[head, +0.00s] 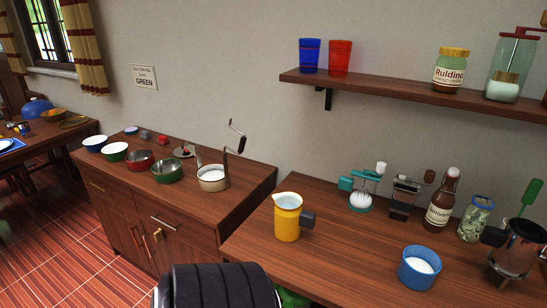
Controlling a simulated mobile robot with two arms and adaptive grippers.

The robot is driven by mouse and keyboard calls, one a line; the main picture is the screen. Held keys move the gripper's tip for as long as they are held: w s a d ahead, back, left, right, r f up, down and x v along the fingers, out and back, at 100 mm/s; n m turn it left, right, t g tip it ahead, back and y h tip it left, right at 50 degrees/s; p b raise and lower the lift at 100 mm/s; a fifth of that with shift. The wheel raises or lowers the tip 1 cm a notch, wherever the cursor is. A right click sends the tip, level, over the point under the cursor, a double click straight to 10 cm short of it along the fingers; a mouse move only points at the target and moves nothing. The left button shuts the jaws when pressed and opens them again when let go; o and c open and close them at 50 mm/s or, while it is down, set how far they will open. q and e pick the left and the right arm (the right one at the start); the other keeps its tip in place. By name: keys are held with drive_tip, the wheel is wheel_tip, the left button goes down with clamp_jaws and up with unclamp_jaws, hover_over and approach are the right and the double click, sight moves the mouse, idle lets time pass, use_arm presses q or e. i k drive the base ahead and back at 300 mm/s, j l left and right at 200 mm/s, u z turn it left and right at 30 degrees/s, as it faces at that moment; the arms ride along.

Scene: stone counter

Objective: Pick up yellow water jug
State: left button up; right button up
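The yellow water jug (287,225) stands upright on the right-hand wooden counter, near its front left part. Its dark grey handle sticks out to the right. Its open top shows a pale bluish inside. Nothing touches the jug. Neither of my grippers can be made out in the head view. A black ribbed part with a white edge, at the bottom centre, appears to be part of my own arm; no fingers show on it.
A blue bowl (419,268) with white contents stands right of the jug. Behind are a teal-handled device (360,192), a brown bottle (441,203) and a glass jar (474,219). A shelf (420,86) hangs above. The lower left counter holds several bowls. The counter around the jug is clear.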

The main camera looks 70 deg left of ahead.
sight(289, 217)
drive_tip(key=u, duration=2.1)
